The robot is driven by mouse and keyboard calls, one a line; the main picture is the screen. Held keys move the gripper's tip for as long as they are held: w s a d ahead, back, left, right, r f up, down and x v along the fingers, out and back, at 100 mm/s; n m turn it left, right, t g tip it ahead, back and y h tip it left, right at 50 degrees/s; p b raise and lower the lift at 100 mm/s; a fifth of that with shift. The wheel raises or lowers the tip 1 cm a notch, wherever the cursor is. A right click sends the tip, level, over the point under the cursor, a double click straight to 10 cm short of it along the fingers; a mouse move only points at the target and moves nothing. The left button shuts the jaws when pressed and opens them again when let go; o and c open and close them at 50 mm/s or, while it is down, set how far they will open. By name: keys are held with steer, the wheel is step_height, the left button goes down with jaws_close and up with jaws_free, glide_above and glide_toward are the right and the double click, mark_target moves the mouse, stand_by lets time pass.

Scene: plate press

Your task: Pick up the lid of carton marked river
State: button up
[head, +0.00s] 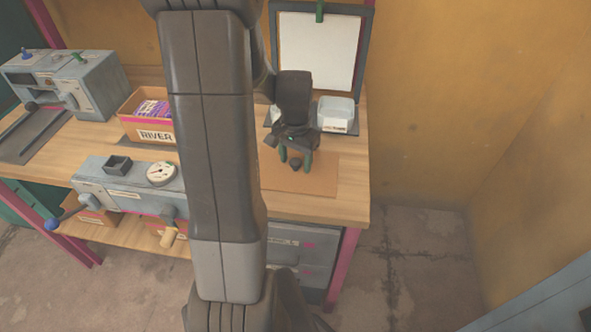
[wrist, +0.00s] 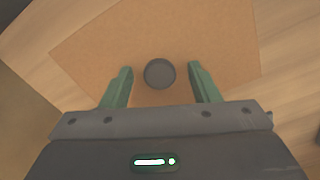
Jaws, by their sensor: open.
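The carton marked RIVER (head: 155,136) stands on the bench, open at the top, with purple items inside; my arm hides its right side. A flat brown panel (head: 321,174), which looks like its lid, lies on the bench to the right. A round dark knob (head: 296,164) sits on the panel. My gripper (head: 296,156) is open over it and points down. In the wrist view the knob (wrist: 160,73) shows between the two green fingers (wrist: 159,80), with a gap on each side. The panel (wrist: 225,45) spreads beneath. I cannot tell how high the fingertips are.
A press with a dial (head: 160,173) stands at the front left. A grey-blue machine (head: 88,88) is at the back left. Floor to the right is clear.

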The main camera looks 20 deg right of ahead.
steer(key=c, duration=1)
steer(key=shift+c, duration=0.2)
